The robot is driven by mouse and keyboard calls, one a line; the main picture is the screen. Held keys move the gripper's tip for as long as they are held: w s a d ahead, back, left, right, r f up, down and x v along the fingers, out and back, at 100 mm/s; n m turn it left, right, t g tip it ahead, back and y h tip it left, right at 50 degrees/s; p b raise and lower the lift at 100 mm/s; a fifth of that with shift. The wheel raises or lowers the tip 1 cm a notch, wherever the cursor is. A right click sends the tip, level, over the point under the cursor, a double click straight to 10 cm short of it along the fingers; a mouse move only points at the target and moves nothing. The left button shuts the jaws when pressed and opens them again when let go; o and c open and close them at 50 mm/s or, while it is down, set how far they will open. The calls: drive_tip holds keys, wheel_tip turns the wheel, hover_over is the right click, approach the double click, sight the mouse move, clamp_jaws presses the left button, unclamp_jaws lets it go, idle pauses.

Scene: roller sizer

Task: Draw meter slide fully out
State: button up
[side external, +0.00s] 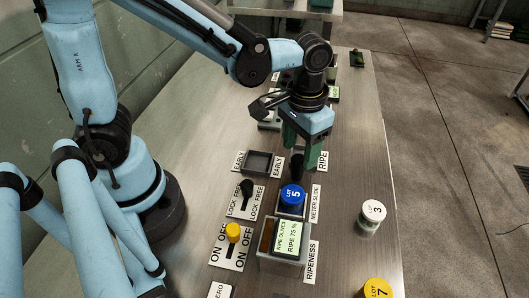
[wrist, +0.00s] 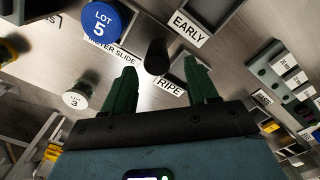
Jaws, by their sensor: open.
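The METER SLIDE label (side external: 315,204) stands beside the blue LOT 5 cap (side external: 291,195); the cap also shows at the upper left of the wrist view (wrist: 103,20). A black upright knob (side external: 297,170), likely the slide's handle, stands between that cap and the RIPE label (side external: 322,162). In the wrist view the knob (wrist: 157,56) appears beyond and between my fingertips. My gripper (side external: 301,150) points down with green fingers apart and empty, close to the knob. I cannot tell whether the fingers straddle it. How far the slide is drawn out is unclear.
A ripeness display (side external: 289,238) reads RIPE 75 %. A LOCK FREE lever (side external: 247,190), a yellow ON OFF knob (side external: 233,232) and an EARLY tray (side external: 258,163) are to the left. A white LOT 3 container (side external: 372,213) and yellow LOT 7 cap (side external: 377,288) stand to the right.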

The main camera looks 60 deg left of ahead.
wheel_tip(320, 180, up, 8)
drive_tip(key=shift+r, duration=0.25)
idle(0.5)
drive_tip(key=s+a+f+t, duration=0.1)
drive_tip(key=a+t, duration=0.6)
drive_tip(key=a, duration=0.2)
drive_tip(key=shift+s+a, duration=0.3)
drive_tip(key=shift+s, duration=0.05)
drive_tip(key=shift+f, duration=0.1)
